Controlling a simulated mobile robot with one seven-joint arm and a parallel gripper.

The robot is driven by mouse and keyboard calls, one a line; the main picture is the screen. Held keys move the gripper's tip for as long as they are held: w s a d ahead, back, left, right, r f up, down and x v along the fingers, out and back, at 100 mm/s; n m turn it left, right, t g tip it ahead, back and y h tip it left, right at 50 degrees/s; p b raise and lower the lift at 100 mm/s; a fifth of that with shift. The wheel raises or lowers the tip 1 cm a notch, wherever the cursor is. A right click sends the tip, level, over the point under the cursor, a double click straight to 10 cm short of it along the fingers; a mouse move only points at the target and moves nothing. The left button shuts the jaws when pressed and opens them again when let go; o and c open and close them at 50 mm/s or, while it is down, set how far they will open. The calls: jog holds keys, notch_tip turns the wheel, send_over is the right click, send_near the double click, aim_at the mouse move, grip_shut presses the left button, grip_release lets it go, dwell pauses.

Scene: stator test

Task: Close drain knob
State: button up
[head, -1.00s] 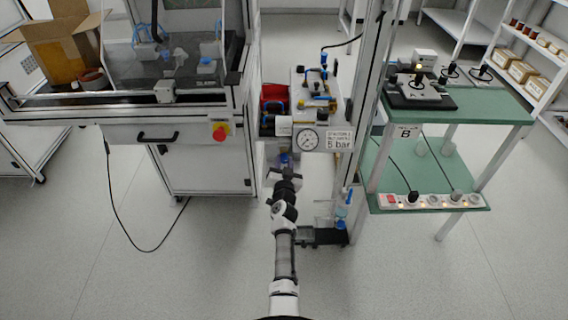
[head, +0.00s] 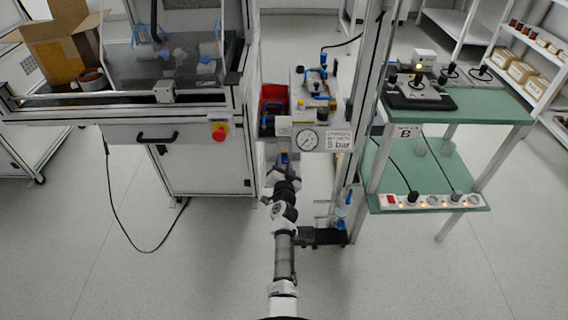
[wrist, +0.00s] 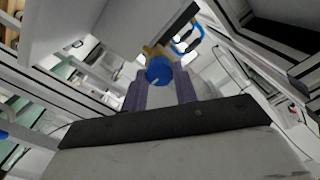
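A round blue knob (wrist: 159,71) with a light mark on its face sits on a brass-coloured fitting in the wrist view. In the head view a small blue spot (head: 284,158) under the gauge panel appears to be this knob. My gripper (wrist: 160,80) is open. Its two purple-grey fingers stand to the left and right of the knob, which shows in the gap between them. I cannot tell whether the fingers touch it. In the head view my gripper (head: 284,165) is just below the gauge panel, mostly hidden by my own wrist.
A white cabinet (head: 205,165) stands close on the left, and a metal upright (head: 368,110) on the right. A blue-handled valve (wrist: 186,38) is behind the knob. The floor in front is clear.

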jog(key=o, duration=0.4)
jog(key=shift+o, duration=0.2)
jog(key=shift+s, duration=0.15)
jog(key=s+p, duration=0.2)
jog(key=s, duration=1.1)
jog(key=shift+s, duration=0.3)
